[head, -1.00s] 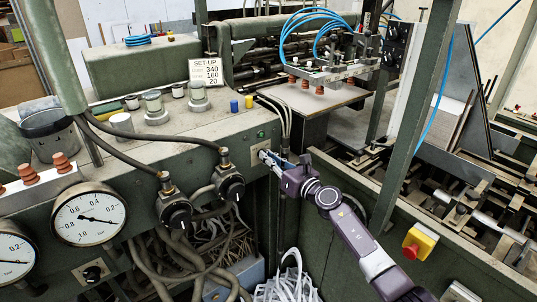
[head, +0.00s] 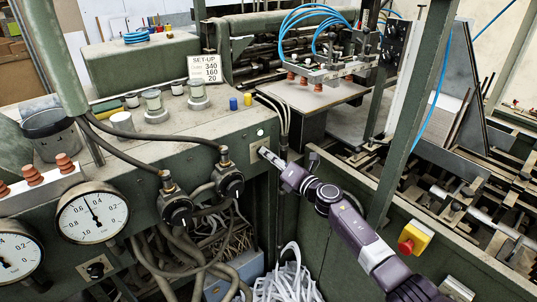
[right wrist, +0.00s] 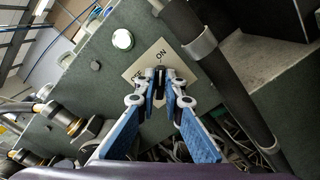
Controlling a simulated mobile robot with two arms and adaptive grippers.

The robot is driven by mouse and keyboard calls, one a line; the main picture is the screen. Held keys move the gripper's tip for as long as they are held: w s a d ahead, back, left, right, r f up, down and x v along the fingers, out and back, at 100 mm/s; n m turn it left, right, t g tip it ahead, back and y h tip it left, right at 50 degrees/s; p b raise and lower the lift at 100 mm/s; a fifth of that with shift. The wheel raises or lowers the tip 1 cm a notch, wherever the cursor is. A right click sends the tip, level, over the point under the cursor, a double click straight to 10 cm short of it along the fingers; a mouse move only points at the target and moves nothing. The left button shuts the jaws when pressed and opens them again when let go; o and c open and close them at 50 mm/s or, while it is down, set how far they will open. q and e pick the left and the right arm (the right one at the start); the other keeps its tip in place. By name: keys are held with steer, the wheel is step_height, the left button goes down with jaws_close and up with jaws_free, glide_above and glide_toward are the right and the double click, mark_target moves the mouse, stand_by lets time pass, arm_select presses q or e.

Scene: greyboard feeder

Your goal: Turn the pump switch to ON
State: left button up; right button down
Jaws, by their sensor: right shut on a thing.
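The pump switch's pale plate (right wrist: 141,67) with ON and OFF lettering is on the green cabinet front in the right wrist view. Its black knob (right wrist: 159,84) is between my right fingertips and mostly hidden by them; the part that shows seems to point towards ON. My right gripper (right wrist: 160,86) is shut on the knob. In the head view my right gripper (head: 265,153) reaches the plate (head: 255,145) from the right. A lamp (head: 260,132) above the plate looks bright white; it also glows in the right wrist view (right wrist: 122,39). My left gripper is not in view.
Two round gauges (head: 105,222) (head: 12,268) and black knobs with hoses (head: 176,210) are left of the switch. A dark pipe (right wrist: 222,75) runs close beside the gripper. A green post (head: 418,110) and a yellow box with a red button (head: 414,238) stand right.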

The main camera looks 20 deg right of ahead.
steer(key=shift+r, duration=0.2)
steer(key=c, duration=2)
jaws_free()
steer(key=shift+f, duration=0.1)
steer(key=shift+c, duration=0.2)
steer(key=shift+f, duration=0.1)
steer(key=v, duration=1.2)
